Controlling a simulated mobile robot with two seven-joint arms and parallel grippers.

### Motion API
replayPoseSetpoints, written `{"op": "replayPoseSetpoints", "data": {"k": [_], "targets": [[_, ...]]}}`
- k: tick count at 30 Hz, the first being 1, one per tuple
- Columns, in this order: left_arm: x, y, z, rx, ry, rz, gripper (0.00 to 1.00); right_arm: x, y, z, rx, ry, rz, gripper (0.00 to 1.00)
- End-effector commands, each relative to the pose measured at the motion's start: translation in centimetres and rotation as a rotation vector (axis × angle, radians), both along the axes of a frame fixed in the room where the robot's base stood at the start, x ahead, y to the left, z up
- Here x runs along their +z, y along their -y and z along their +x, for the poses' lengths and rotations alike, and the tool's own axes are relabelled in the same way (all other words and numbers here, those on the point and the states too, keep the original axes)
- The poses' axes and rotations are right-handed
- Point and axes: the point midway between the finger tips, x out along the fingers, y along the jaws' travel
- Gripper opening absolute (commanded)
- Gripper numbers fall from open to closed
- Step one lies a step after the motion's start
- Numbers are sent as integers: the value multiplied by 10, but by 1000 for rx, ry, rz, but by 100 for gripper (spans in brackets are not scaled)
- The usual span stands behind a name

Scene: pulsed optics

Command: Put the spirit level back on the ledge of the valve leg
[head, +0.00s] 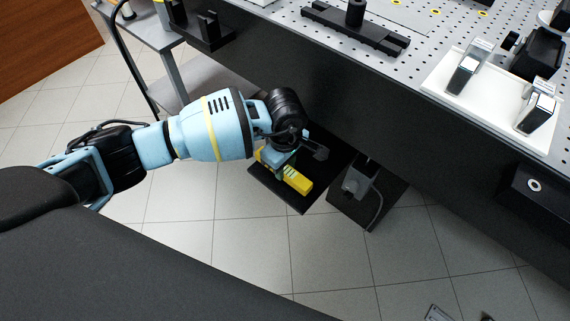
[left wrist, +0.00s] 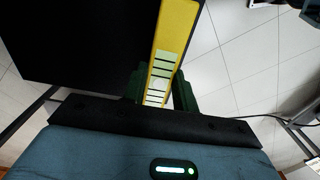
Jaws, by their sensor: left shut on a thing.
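The yellow spirit level (head: 298,181) is in my left gripper (head: 287,164), over or on a dark flat ledge (head: 299,203) at the side of the optical table. The left wrist view shows the level (left wrist: 176,32) between the two fingers of the gripper (left wrist: 160,92), with its pale marked strip facing the camera. The dark ledge surface (left wrist: 80,45) lies to its left there. I cannot tell whether the level touches the ledge. My gripper and wrist hide its far end in the head view. My right gripper is not in view.
A second dark stand (head: 380,212) with a grey valve-like part (head: 357,183) and a cable is close on the right. The perforated optical table (head: 420,40) carries a white plate (head: 455,105) with mounts. A grey shelf (head: 205,80) stands behind the arm. Tiled floor below is open.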

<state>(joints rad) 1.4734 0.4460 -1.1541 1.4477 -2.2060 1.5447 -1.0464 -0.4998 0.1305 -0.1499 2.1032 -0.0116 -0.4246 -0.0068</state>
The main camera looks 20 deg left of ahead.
Motion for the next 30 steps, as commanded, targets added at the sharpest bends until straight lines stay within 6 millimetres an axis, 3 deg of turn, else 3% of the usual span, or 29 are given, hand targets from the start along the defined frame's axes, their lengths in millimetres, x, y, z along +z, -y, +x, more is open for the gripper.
{"op": "replayPoseSetpoints", "data": {"k": [30], "targets": [[-30,0,0,0,1,0,0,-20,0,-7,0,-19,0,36]]}}
